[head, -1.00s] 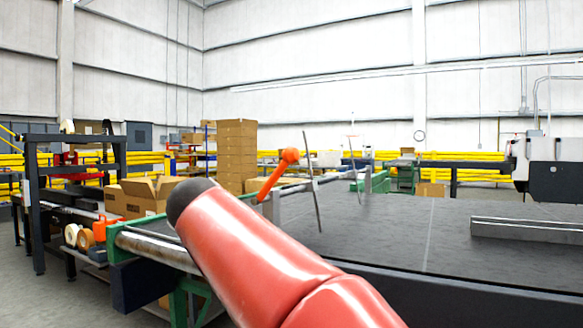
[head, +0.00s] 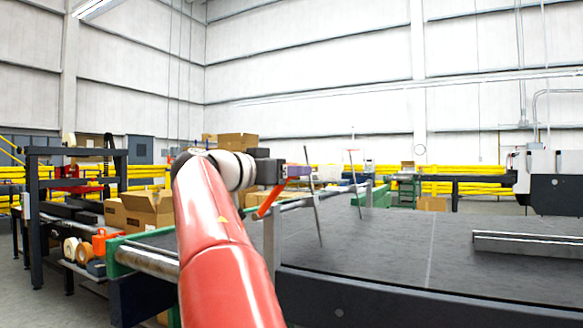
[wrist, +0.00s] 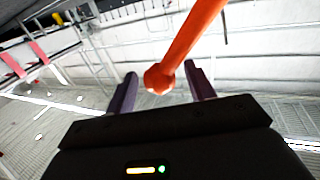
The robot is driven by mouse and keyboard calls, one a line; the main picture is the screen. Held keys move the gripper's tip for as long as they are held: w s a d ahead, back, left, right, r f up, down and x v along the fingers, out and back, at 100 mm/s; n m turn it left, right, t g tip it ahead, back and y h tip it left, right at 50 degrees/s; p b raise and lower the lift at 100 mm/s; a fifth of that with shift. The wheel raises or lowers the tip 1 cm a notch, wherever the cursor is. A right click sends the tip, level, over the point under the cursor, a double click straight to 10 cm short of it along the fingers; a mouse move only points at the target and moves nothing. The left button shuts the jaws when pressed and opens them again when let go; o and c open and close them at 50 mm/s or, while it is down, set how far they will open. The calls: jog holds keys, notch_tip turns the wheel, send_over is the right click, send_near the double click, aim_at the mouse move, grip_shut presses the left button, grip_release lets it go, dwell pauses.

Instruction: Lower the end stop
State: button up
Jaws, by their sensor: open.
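The orange lever (head: 266,204) stands at the near end of a rail beside the dark conveyor, tilted with its upper end to the right. My gripper (head: 297,171) is at that upper end and hides it in the head view. In the wrist view, the lever (wrist: 192,38) runs to the upper right, its rounded end between the two open fingers of my gripper (wrist: 160,76). Clear space shows beside that end. Two thin upright grey rods, nearer (head: 314,205) and farther (head: 355,180), stand along the rail; I cannot tell how they join it.
The dark conveyor bed (head: 380,235) spreads to the right, with a grey metal bar (head: 530,245) on it. A green-framed roller section (head: 150,258) is at lower left. Tape rolls (head: 76,248) and an open cardboard box (head: 148,207) are at left.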

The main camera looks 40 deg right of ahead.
jog(key=shift+d, duration=0.5)
jog(key=shift+c, duration=0.4)
grip_shut()
